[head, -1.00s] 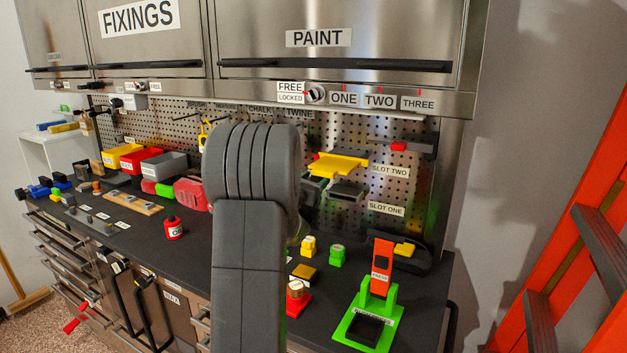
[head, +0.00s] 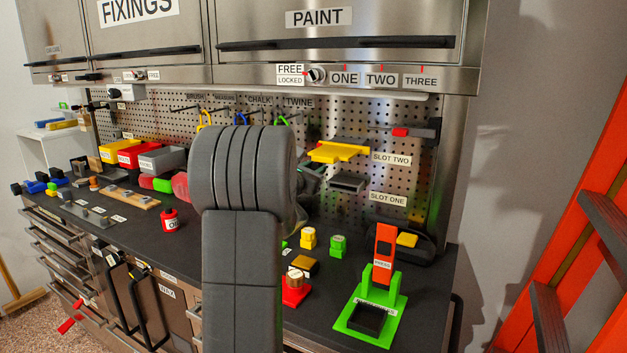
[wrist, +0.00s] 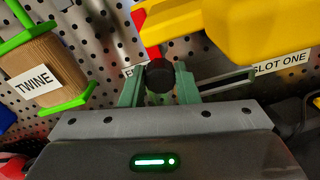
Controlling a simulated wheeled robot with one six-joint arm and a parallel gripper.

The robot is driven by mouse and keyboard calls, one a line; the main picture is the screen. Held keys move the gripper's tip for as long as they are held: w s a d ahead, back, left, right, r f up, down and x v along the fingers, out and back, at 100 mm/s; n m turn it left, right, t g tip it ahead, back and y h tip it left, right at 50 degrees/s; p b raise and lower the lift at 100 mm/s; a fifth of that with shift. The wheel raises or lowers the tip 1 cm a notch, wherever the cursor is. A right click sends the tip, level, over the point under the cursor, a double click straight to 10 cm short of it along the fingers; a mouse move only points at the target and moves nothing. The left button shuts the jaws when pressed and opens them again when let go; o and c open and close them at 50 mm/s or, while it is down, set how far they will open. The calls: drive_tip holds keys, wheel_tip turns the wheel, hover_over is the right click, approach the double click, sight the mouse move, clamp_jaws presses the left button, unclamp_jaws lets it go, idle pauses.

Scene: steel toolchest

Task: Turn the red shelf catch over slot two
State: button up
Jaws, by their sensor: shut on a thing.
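In the wrist view my gripper (wrist: 159,84) has its two grey-green fingers closed on either side of a round black knob (wrist: 160,75). A red strip (wrist: 151,42) runs up from this knob, beside the yellow shelf (wrist: 232,28); together they look like the red shelf catch. A label behind the knob is mostly hidden. In the head view the yellow shelf (head: 339,151) sits left of the SLOT TWO label (head: 391,159). My arm stands in front, and the held knob cannot be made out there.
A grey shelf (head: 347,182) sits below the yellow one. A red block (head: 400,132) on a dark bar is at the upper right. A twine spool (wrist: 48,72) is close to my gripper's left. A green stand (head: 371,313) occupies the bench's right end.

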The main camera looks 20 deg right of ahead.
idle(0.3)
drive_tip(key=o, duration=1)
drive_tip(key=shift+a, duration=0.1)
drive_tip(key=b+v, duration=0.2)
drive_tip(key=v, duration=1.1)
drive_tip(key=shift+s+a, duration=0.2)
drive_tip(key=shift+s, duration=0.05)
drive_tip(key=p+x, duration=0.2)
drive_tip(key=x, duration=1.2)
drive_tip(key=shift+s, duration=0.1)
